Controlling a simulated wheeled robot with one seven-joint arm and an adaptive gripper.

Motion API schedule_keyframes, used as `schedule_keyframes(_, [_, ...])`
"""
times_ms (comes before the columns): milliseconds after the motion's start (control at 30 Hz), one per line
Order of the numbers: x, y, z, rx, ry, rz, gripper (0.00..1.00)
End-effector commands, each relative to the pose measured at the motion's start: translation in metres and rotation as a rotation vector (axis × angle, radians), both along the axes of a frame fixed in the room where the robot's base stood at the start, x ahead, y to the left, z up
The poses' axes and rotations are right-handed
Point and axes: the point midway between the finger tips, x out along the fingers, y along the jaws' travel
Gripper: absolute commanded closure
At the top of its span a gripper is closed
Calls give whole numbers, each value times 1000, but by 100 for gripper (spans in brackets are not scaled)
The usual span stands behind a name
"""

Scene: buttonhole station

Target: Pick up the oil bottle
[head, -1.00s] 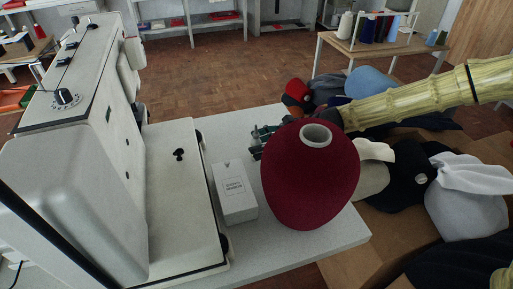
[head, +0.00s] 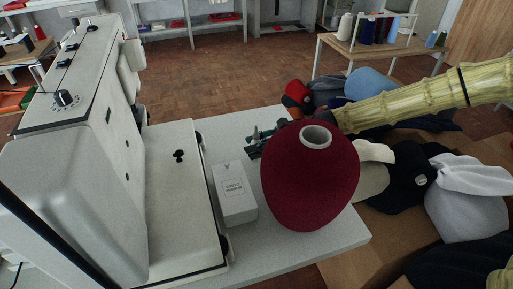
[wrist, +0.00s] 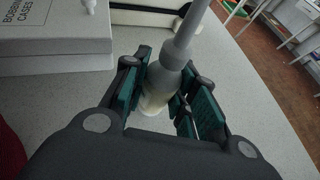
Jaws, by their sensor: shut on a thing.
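The oil bottle (wrist: 160,86) is small and pale with a long narrow spout, seen in the wrist view between the fingers. My gripper (wrist: 163,95) is shut on it, with green-padded fingers on either side. The bottle looks upright and its base is near the grey-white table; I cannot tell whether it touches. In the head view my gripper (head: 258,142) shows behind the dark red thread cone (head: 311,180), which hides part of it, and the bottle cannot be made out there.
A white box (head: 234,194) stands on the table left of the cone, beside the white sewing machine (head: 85,150). Caps and cloth items (head: 410,175) fill a cardboard box at right. Some bare tabletop (head: 226,128) lies behind the white box.

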Motion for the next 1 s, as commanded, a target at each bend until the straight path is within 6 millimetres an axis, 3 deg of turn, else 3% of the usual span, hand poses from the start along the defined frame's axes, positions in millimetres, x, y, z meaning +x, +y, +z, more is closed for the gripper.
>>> schedule_keyframes(267, [1,0,27,0,-4,1,100])
schedule_keyframes(700, [0,0,114,0,-4,1,100])
schedule_keyframes(1000, [0,0,160,-1,-3,1,100])
